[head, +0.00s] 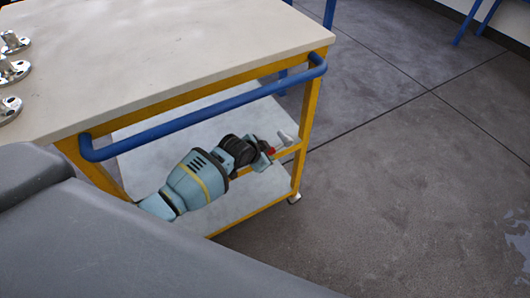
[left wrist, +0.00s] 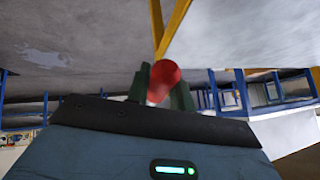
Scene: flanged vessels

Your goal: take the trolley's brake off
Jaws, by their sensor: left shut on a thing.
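The trolley has a pale top (head: 190,45), a yellow frame (head: 308,115) and a blue push bar (head: 205,108). A brake lever with a red knob (head: 271,151) sits below the push bar near the trolley's right-hand post, with a light grey part (head: 287,138) beside it. My left gripper (head: 268,153) reaches in under the push bar and is shut on the red knob. In the left wrist view the red knob (left wrist: 162,80) shows between the two dark green fingers (left wrist: 160,88). The gripper hides part of the lever. My right gripper is not in view.
Several shiny metal flanged pieces (head: 10,72) stand on the trolley top at the far left. A lower shelf (head: 250,195) lies beneath my left arm. A caster (head: 294,198) shows at the bottom of the post. The grey floor (head: 420,190) at right is clear.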

